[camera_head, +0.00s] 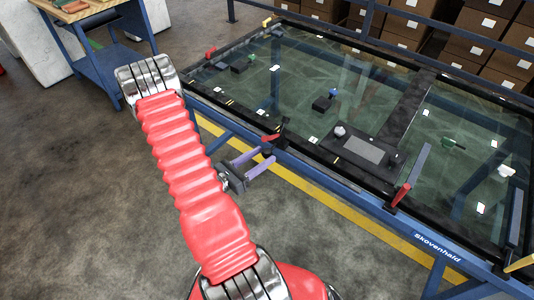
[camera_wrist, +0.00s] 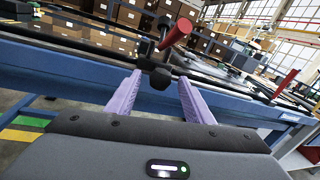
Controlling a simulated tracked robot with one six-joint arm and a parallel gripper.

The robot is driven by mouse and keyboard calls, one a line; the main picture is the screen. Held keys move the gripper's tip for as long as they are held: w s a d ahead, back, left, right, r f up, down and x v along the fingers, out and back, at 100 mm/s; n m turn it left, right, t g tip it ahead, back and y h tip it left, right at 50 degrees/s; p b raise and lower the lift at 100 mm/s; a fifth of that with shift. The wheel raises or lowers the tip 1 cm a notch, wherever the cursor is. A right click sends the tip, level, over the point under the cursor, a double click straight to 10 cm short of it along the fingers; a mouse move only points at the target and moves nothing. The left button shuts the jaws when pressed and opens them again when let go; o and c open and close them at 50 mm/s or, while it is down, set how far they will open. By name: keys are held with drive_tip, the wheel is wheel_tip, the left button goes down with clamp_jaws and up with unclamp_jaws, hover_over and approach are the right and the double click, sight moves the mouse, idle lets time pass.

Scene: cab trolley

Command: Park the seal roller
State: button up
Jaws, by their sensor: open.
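A tool with a red handle and black parts (camera_head: 269,138) sits at the near edge of the glass-topped frame (camera_head: 228,108). I take it for the seal roller, though its roller is not clear to see. In the wrist view its red handle (camera_wrist: 177,32) tilts up to the right, and a dark knob (camera_wrist: 159,77) hangs below it. My gripper (camera_head: 264,157) has its two purple fingers apart, pointing at this tool. In the wrist view the knob appears between the fingertips of my gripper (camera_wrist: 159,82); I cannot tell whether they touch it.
A second red-handled piece (camera_head: 401,194) stands farther right on the near edge. A dark box with a grey panel (camera_head: 362,149) and small blocks lie on the glass. A blue workbench (camera_head: 103,72) stands at upper left. Cartons (camera_head: 478,54) fill the back. The floor at left is clear.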

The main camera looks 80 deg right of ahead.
sight(267, 153)
drive_tip(key=shift+x, duration=1.55)
clamp_jaws()
